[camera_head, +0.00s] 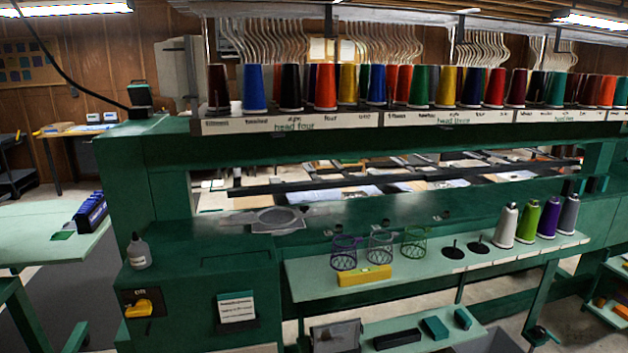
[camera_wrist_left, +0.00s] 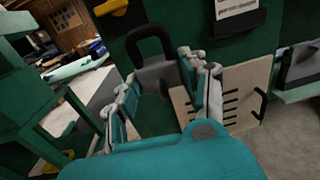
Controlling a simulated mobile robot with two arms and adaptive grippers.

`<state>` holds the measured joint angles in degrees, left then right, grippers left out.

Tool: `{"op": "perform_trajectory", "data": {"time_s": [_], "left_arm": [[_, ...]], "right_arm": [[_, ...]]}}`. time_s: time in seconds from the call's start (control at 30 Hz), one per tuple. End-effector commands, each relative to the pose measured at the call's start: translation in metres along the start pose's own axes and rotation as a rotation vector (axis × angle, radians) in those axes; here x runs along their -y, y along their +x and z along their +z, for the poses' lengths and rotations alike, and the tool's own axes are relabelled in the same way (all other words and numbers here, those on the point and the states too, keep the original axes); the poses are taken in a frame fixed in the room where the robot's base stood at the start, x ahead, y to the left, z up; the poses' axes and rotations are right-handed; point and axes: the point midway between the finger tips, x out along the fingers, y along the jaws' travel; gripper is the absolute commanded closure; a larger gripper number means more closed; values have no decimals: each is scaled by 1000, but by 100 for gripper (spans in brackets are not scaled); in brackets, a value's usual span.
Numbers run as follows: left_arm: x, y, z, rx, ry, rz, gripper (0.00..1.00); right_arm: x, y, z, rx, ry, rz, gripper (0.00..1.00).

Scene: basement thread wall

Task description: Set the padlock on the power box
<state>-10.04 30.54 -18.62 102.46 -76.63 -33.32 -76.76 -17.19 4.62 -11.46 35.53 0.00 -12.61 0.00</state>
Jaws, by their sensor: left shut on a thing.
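The padlock (camera_wrist_left: 157,76) has a grey body and a thick black shackle that stands up from it. My left gripper (camera_wrist_left: 163,70) is shut on the padlock's body in the left wrist view, with the shackle pointing away from my palm. The power box (camera_head: 127,297) is a dark plate with a yellow handle (camera_head: 139,308), low on the left of the green machine front. The yellow handle (camera_wrist_left: 111,7) also shows at the top of the wrist view, beyond and apart from the shackle. Neither gripper shows in the head view.
A sign holder (camera_head: 237,311) sits right of the power box. A clear bottle (camera_head: 138,252) stands on the ledge above it. A green table (camera_head: 60,240) is at the left, with floor between. A pale slotted board (camera_wrist_left: 240,92) stands low in the wrist view.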

Motion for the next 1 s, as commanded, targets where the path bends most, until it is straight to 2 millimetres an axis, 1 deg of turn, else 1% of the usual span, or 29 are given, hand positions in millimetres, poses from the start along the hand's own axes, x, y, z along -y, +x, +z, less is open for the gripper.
{"op": "perform_trajectory", "data": {"time_s": [0.03,0.07,0.1,0.17,0.2,0.3,0.4,0.5,0.6,0.87,1.0], "left_arm": [[18,-22,4,-5,-2,-32,95],[27,-35,8,-5,0,-49,95],[39,-52,14,-5,1,-70,95],[55,-77,26,-5,1,-100,95],[64,-93,34,-4,0,-117,95],[81,-127,57,-2,-8,-149,95],[90,-152,77,1,-16,-164,95],[94,-166,90,3,-21,-173,95],[96,-172,97,6,-20,-179,95],[96,-173,98,6,-23,-177,95],[101,-171,102,7,-23,-201,95]], "right_arm": [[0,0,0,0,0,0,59],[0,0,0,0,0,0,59],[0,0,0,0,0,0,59],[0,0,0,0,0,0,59],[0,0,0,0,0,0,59],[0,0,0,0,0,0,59],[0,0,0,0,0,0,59],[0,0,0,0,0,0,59],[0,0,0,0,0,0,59],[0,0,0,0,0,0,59],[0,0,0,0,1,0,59]]}}
